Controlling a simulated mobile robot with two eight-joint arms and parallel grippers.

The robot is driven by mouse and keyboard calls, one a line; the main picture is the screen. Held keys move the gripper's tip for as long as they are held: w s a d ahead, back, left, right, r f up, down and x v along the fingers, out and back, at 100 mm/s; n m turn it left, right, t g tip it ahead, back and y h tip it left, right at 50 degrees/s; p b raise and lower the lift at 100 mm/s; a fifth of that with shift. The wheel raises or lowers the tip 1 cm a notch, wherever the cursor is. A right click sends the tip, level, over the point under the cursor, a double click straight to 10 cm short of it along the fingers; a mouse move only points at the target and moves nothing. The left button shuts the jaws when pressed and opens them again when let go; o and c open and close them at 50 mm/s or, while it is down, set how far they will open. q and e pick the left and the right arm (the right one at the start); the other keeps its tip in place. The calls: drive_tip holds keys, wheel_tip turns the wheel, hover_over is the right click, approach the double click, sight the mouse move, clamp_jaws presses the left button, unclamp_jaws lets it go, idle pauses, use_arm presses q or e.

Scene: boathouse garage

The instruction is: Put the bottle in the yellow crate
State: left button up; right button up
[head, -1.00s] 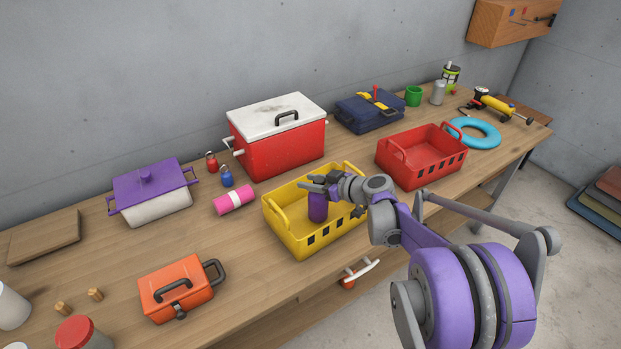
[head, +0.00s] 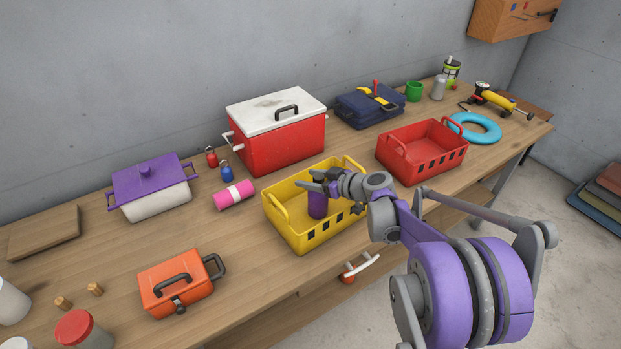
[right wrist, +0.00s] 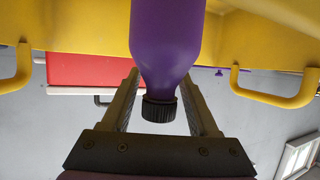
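The purple bottle (head: 317,205) stands upright inside the yellow crate (head: 288,238). In the right wrist view, which is upside down, the bottle (right wrist: 167,40) shows its shoulder and black cap, with the yellow crate (right wrist: 60,32) behind it. My right gripper (head: 308,180) is over the crate at the bottle's top. Its fingers are spread on both sides of the bottle's neck and cap, with gaps visible. The bottle's base is hidden by the crate wall. My left gripper is in neither view.
A red crate (head: 400,171) stands to the right and a red cooler (head: 275,145) behind. A pink roll (head: 233,194) and an orange toolbox (head: 176,285) lie to the left. Bare tabletop lies between the toolbox and the yellow crate.

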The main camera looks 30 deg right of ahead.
drive_tip(key=shift+o, duration=0.6)
drive_tip(key=v, duration=1.1)
drive_tip(key=shift+w, duration=0.1)
clamp_jaws()
idle(0.6)
idle(0.6)
